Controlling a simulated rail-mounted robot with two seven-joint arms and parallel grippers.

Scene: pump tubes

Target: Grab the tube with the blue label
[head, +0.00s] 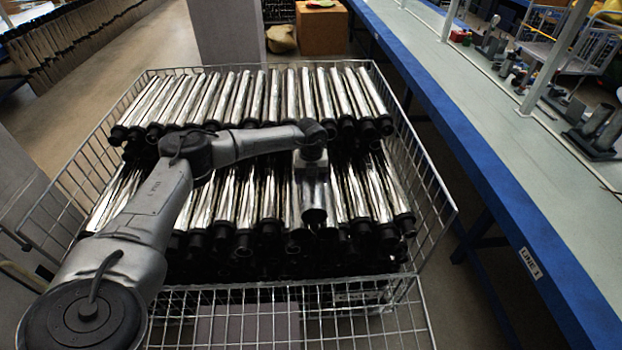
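Many shiny metal tubes with black end caps lie in two rows in a wire basket (437,225). The back row of tubes (240,97) is in plain sight. The front row of tubes (235,195) is partly covered by my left arm. I cannot make out a blue label on any tube. My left gripper (313,205) points down over the front row, right of the basket's middle. Its fingers blend with the dark and shiny tubes, so I cannot tell whether it is open, or whether it touches a tube. My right gripper is out of view.
The basket's wire walls stand around the tubes. A long blue-edged workbench (480,135) runs along the right, with metal parts on it. A cardboard box (321,30) and a grey pillar (226,30) stand behind the basket. More tubes (70,40) are stacked at the far left.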

